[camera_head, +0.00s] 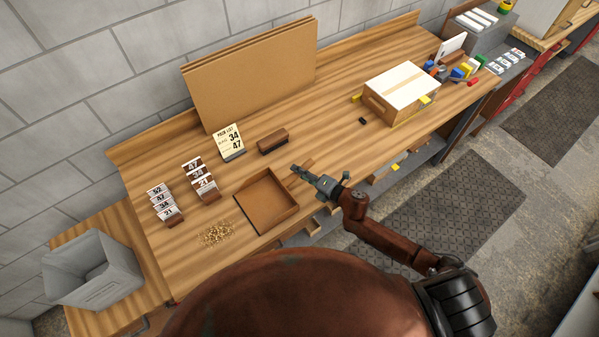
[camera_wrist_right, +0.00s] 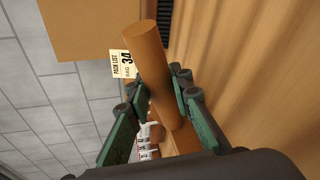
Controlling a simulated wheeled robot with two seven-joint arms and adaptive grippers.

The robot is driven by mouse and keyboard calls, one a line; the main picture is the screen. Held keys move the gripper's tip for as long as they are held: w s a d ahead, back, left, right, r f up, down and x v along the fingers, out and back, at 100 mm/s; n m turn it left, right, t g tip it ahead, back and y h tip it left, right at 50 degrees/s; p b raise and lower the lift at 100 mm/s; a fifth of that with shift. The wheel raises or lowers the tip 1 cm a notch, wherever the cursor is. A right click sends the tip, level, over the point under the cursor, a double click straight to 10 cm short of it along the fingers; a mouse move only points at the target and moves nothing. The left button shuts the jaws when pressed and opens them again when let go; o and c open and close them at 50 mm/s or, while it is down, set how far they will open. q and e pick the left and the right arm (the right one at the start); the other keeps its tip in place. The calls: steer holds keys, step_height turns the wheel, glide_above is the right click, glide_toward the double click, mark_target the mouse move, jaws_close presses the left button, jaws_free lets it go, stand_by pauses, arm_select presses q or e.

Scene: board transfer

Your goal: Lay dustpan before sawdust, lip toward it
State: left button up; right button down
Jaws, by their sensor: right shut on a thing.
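The brown dustpan (camera_head: 262,199) lies on or just above the wooden bench; I cannot tell if it touches. Its low open lip faces the sawdust (camera_head: 216,234), a small loose pile to the lower left with a short gap of bare wood between. My right gripper (camera_head: 307,172) is shut on the dustpan's handle at the pan's right side. In the right wrist view the round wooden handle (camera_wrist_right: 148,60) passes between the green fingers of the gripper (camera_wrist_right: 154,92). The pan itself is mostly hidden there. My left gripper is not in view.
A brown block (camera_head: 272,141), a pack list card (camera_head: 229,141) and numbered card stands (camera_head: 202,182) stand behind the dustpan. Cardboard sheets (camera_head: 250,75) lean on the wall. A grey bin (camera_head: 92,272) stands left, a box (camera_head: 400,88) right. The bench's front edge is close.

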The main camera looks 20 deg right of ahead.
steer(key=c, duration=1.7)
jaws_free()
steer(key=shift+f, duration=0.15)
steer(key=shift+c, duration=0.2)
steer(key=shift+s+d, duration=0.1)
steer(key=b+v, duration=0.1)
steer(key=v, duration=1)
steer(key=shift+s+d+r, duration=0.2)
steer(key=shift+s, duration=0.1)
